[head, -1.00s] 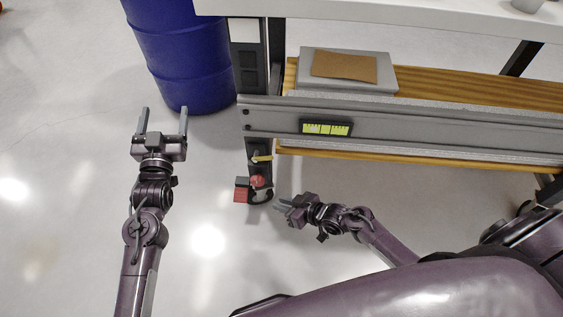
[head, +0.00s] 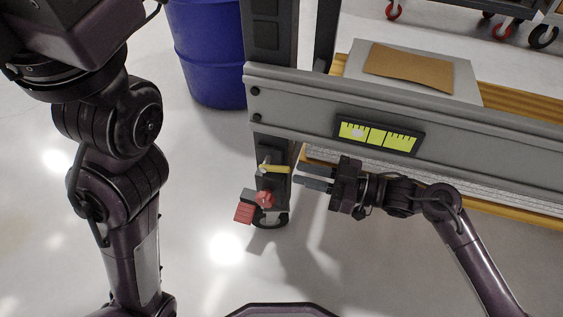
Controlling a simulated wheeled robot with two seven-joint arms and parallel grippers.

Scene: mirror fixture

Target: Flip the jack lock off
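A yellow lever (head: 273,169) sits on the lower part of the dark fixture leg (head: 271,150). Below it are a red round knob (head: 264,198) and a red block-like pedal (head: 244,212) beside the caster (head: 271,219). I cannot tell for sure which of these is the jack lock. My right gripper (head: 297,172) is just right of the leg, at about the lever's height in the picture. Its two fingers point left toward the leg, apart, with nothing between them. Contact with the lever does not show. My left arm fills the left side; its gripper is out of view.
A grey beam (head: 460,118) with a yellow level gauge (head: 378,137) runs right above my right gripper. A blue barrel (head: 208,55) stands behind the leg on the left. A brown sheet (head: 408,67) lies on a grey plate. Floor around the caster is clear.

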